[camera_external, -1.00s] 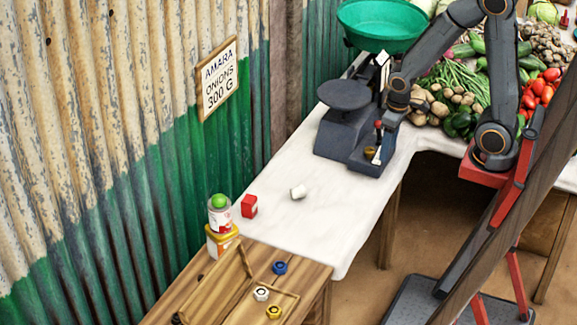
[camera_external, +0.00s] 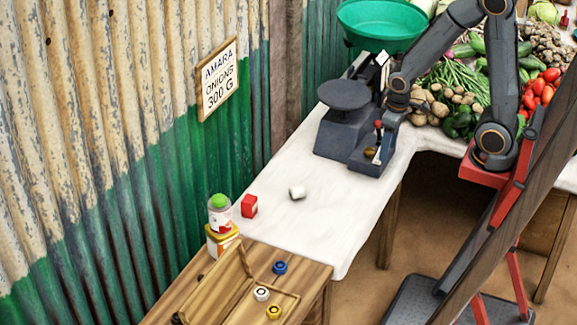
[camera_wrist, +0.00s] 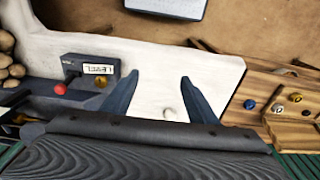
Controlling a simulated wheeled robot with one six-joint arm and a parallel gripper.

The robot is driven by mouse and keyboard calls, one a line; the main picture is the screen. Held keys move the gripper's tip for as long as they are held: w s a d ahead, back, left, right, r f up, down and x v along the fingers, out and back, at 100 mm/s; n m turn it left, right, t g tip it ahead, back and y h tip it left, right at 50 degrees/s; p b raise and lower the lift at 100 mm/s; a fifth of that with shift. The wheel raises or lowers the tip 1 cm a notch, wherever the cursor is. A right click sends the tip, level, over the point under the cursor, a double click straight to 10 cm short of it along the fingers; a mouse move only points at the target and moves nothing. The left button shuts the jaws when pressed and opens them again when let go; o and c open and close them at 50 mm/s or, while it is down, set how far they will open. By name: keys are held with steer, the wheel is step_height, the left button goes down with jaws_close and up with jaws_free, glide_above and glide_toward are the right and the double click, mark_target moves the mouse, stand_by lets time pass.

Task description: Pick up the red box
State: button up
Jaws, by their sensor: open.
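The red box (camera_external: 249,206) stands on the white-covered counter near the wall, beside a jar with a green lid. I do not see it in the wrist view. My gripper (camera_wrist: 162,90) is open and empty in the wrist view, its two dark fingers apart above the counter. In the external view my arm reaches over by the scale, far to the right of the red box, and the fingers cannot be made out clearly.
The dark scale (camera_external: 345,133) stands at the counter's back. A wooden tray (camera_external: 262,311) and several coloured weights are in front.

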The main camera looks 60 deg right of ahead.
steer(key=m+g+y+b, duration=0.2)
steer(key=m+y+b, duration=0.25)
steer(key=m, duration=1.25)
glide_toward(250, 196)
steer(key=x, duration=0.4)
steer(key=shift+s+d+f, duration=0.2)
steer(key=shift+s+f, duration=0.15)
steer(key=shift+f, duration=0.05)
steer(key=shift+w+a+f, duration=0.15)
steer(key=shift+w+a, duration=0.05)
steer(key=shift+a, duration=0.05)
steer(key=shift+a+f, duration=0.15)
steer(key=shift+f, duration=0.1)
steer(key=shift+p+x, duration=1.1)
steer(key=shift+x, duration=2.5)
steer(key=shift+w+a, duration=0.1)
